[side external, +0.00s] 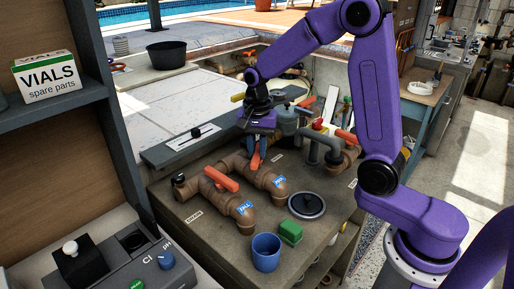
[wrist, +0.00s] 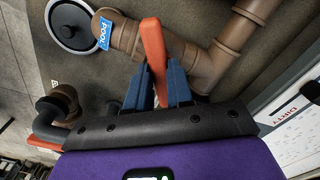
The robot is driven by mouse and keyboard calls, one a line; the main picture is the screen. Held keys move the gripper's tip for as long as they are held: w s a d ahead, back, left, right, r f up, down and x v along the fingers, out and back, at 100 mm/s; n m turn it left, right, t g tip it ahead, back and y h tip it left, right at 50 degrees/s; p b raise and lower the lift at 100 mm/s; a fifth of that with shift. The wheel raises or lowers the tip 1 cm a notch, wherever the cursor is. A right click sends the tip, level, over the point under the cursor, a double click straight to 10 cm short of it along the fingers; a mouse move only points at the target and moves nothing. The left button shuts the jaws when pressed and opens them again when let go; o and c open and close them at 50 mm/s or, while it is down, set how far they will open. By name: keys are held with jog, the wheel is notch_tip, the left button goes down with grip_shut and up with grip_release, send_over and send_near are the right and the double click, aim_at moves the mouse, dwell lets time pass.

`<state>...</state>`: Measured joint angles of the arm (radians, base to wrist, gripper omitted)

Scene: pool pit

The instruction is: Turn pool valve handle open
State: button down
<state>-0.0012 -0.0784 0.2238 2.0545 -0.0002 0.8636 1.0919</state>
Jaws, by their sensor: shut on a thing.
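The pool valve (side external: 268,180) is a brown pipe fitting with a blue POOL label. It also shows in the wrist view (wrist: 124,36), with its label (wrist: 105,33) at upper left. My gripper (wrist: 157,78) is shut on this handle, with one blue finger on each side. In the side view my gripper (side external: 257,150) points down over the valve and hides part of the handle.
A second brown valve (side external: 243,212) with an orange handle (side external: 221,179) stands just left. A blue cup (side external: 266,252), a green block (side external: 290,232) and a round dark lid (side external: 306,205) are on the bench in front. More pipes and another orange handle (side external: 346,136) stand behind right.

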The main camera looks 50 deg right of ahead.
aim_at(257, 152)
jog(key=n, duration=0.5)
jog(key=shift+n, duration=0.3)
jog(key=n, duration=0.5)
jog(key=shift+r+n, duration=0.1)
jog(key=shift+n, duration=0.3)
jog(key=c, duration=1)
grip_release()
notch_tip(257, 152, up, 17)
jog(key=shift+r, duration=0.2)
